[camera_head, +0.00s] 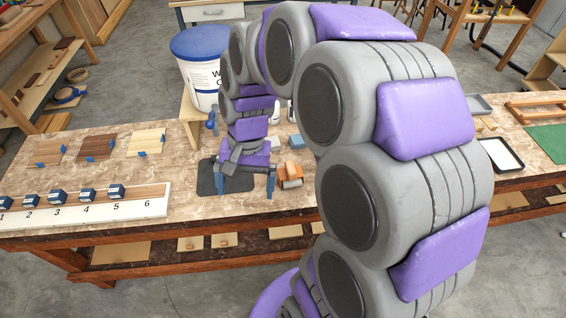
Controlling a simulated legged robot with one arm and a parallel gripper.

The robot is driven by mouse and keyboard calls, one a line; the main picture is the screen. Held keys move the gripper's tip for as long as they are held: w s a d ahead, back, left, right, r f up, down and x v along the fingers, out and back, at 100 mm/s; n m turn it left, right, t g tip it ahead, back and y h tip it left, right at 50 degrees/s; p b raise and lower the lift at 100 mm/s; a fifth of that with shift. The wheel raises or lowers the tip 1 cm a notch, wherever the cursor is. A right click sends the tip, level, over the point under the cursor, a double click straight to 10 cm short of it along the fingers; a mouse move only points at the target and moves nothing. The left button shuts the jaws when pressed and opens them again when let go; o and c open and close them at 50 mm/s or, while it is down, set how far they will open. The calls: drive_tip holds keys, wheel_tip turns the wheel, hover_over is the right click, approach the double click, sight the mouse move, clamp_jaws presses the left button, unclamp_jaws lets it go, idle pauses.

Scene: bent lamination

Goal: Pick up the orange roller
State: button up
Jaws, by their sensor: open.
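My gripper (245,185) points down over the workbench, with its two blue-tipped fingers spread apart and nothing visible between them. A small orange item (291,172), which looks like the orange roller, lies on the bench just right of the right finger. It is apart from or very close to that finger; I cannot tell whether they touch. Its exact shape is too small to make out. A dark grey mat (208,180) lies under and left of the gripper. My arm hides the bench to the right of the orange item.
A white board (140,208) with numbered places holds several dark blue blocks at the front left. Wood sample panels (97,146) lie behind it. A white bucket (203,80) with a blue lid stands behind the bench.

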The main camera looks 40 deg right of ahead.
drive_tip(key=w+d+m+y+p, duration=0.1)
drive_tip(key=w+d+m, duration=0.3)
drive_tip(key=w+d, duration=0.1)
drive_tip(key=m+t+y+p, duration=0.1)
drive_tip(key=m+t+p, duration=0.15)
drive_tip(key=m, duration=0.45)
hover_over(289, 174)
drive_tip(key=w, duration=0.2)
wheel_tip(289, 174, down, 5)
drive_tip(key=s+d+f+m+p, duration=0.1)
drive_tip(key=s+d+f+m, duration=0.1)
drive_tip(key=d+f+m, duration=0.45)
drive_tip(key=a+f+b, duration=0.1)
drive_tip(key=f, duration=0.3)
drive_tip(key=w+a+f+n+b, duration=0.1)
drive_tip(key=a+f, duration=0.1)
drive_tip(key=f, duration=0.3)
drive_tip(key=w+a+f+n+b, duration=0.1)
drive_tip(key=a+f+b, duration=0.1)
drive_tip(key=f, duration=0.3)
drive_tip(key=c, duration=1.1)
drive_tip(key=shift+d+r, duration=0.1)
